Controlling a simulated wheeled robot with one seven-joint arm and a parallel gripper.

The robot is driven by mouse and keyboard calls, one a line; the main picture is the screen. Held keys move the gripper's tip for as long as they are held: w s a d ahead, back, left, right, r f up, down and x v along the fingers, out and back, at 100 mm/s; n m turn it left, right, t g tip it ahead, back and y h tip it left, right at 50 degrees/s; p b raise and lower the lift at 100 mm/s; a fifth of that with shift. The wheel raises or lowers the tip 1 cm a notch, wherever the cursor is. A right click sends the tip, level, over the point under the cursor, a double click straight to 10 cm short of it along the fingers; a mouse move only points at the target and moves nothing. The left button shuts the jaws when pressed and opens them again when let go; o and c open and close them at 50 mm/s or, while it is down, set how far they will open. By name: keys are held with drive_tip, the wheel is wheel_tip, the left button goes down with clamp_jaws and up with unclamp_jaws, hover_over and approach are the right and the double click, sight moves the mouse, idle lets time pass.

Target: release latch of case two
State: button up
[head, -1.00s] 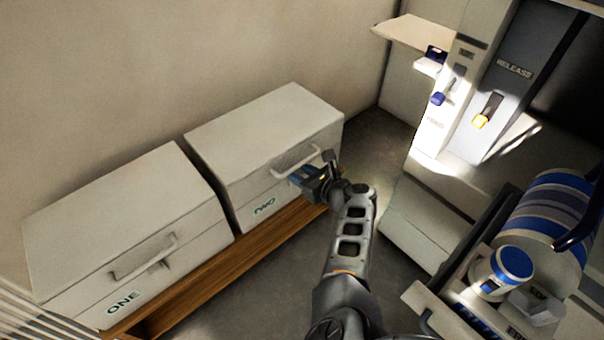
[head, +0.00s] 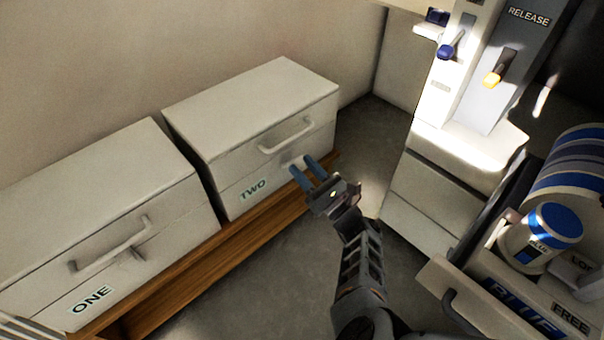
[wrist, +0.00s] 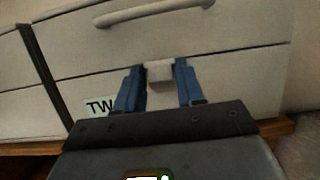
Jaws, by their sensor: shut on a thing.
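My gripper (head: 303,164) reaches the case front from the right. In the wrist view, its two blue fingers stand on either side of the latch, shut on it. The latch is mostly hidden behind the fingers in the head view.
Case one (head: 90,190) stands left of case two on the wooden bench (head: 190,253). Grey floor lies between.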

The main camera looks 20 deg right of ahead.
drive_tip(key=shift+s+d+f+t+y+b, duration=0.1)
drive_tip(key=shift+s+f+t+y+b, duration=0.05)
drive_tip(key=shift+f+t+b, duration=0.35)
drive_tip(key=shift+s+d+f+t+y+b, duration=0.15)
drive_tip(key=shift+f+t+b, duration=0.2)
drive_tip(key=shift+t+b, duration=0.25)
drive_tip(key=shift+a, duration=0.15)
drive_tip(key=o, duration=0.9)
